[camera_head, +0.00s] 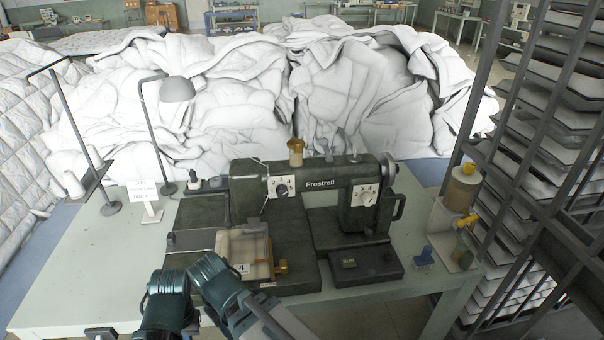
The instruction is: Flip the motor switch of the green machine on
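The dark green machine (318,205), marked "Frostrell", stands upright on the pale green table. It has two white numbered dials, a left one (282,188) and a right one (364,195). A low dark block (348,263) with a small plate on top sits at its front right. I cannot make out which part is the motor switch, or its position. Teal and grey arm links of mine rise at the bottom left of centre, in front of the machine.
A tan numbered block with a brass fitting (281,267) sits at the machine's left front. A grey lamp (177,90), a white sign (143,194) and thread cones stand left. Bottles (463,188) and a blue item (424,257) are right. A tray rack borders the right; duvets fill behind.

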